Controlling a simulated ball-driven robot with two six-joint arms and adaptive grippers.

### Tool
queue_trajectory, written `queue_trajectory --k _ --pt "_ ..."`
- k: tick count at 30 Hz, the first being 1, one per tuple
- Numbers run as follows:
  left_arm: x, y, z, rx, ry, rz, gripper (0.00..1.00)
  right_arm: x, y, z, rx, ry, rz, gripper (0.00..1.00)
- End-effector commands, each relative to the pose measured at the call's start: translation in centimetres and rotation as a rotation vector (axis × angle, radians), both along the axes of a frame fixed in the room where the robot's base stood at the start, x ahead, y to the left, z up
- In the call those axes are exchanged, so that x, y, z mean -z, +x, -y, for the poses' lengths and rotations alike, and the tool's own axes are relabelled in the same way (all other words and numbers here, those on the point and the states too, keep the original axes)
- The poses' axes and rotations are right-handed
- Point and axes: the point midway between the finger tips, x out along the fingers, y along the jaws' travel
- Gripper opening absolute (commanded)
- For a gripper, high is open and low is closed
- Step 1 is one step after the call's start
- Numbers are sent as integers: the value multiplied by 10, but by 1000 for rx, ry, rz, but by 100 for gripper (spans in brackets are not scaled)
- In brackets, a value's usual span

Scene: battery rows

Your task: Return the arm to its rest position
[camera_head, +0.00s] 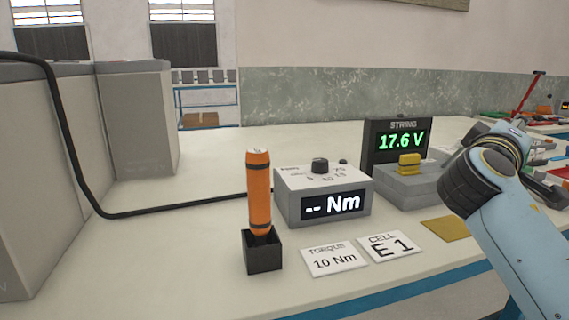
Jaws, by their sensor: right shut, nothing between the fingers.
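My right arm (520,245) comes in from the lower right, light blue with dark joints. It bends near the yellow-handled device. My right gripper (545,190) is dark, partly hidden behind the arm, and shut with nothing visible in it. It is over the right side of the bench, apart from the orange tool. My left gripper is not in view.
An orange tool (259,195) stands upright in a black holder (263,255). Beside it are a torque box (290,205) reading "-- Nm", a 10 Nm card (334,259), an E1 card (390,247) and a 17.6 V display (398,140). Grey battery blocks (135,120) stand left.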

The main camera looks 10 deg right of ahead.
Motion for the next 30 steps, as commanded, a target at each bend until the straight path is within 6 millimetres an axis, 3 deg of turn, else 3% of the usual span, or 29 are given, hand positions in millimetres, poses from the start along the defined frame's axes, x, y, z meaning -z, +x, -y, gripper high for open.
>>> queue_trajectory --k 8,14,22,25,30 --pt "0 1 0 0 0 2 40 54 -23 -5 -33 187 -52 0" --pt "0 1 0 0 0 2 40 114 -55 -20 -64 410 -129 0" --pt "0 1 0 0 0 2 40 210 -136 -74 -106 834 -323 0" --pt "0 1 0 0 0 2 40 233 -169 -100 -119 979 -402 0" --pt "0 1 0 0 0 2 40 256 -217 -140 -134 1174 -520 0"
